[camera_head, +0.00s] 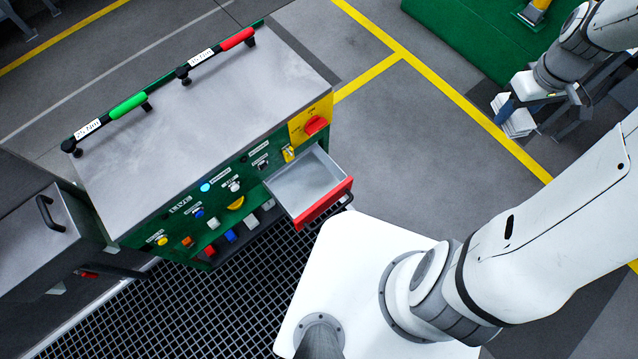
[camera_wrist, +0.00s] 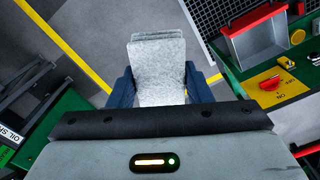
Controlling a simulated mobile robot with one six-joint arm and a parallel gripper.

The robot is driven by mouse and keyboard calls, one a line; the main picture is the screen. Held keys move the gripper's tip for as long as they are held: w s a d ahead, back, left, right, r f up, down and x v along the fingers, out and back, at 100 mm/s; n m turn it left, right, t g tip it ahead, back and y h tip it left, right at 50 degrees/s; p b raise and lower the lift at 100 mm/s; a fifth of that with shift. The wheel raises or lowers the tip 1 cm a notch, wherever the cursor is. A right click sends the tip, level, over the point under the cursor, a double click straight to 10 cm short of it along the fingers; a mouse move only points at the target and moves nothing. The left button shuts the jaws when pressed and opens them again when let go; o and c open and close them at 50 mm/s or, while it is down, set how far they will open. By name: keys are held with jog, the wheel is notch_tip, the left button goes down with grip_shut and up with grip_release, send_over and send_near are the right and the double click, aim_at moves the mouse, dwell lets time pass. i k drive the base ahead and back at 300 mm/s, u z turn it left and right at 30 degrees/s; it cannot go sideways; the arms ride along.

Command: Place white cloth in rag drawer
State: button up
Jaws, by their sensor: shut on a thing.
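My gripper (camera_head: 508,112) is at the upper right of the head view, held over the floor. It is shut on the white cloth (camera_head: 518,122), a folded, layered pad. In the wrist view the cloth (camera_wrist: 158,68) sits between the two dark blue fingers of my gripper (camera_wrist: 160,88). The rag drawer (camera_head: 305,185) has a red front and stands pulled open from the green cabinet in the head view; its grey inside looks empty. The drawer also shows at the upper right of the wrist view (camera_wrist: 262,45). My gripper is well apart from it, to its right in the head view.
The green cabinet (camera_head: 200,110) has a bare grey top with a green and a red handle along its far edge. Buttons and a red switch (camera_head: 316,124) are on its front. Open floor (camera_head: 420,140) with yellow lines lies between cabinet and gripper. A dark grating (camera_head: 200,310) lies below.

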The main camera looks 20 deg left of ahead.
aim_at(300, 193)
jog(key=k, duration=0.85)
jog(key=u, duration=1.35)
jog(key=i, duration=0.55)
jog(key=u, duration=0.05)
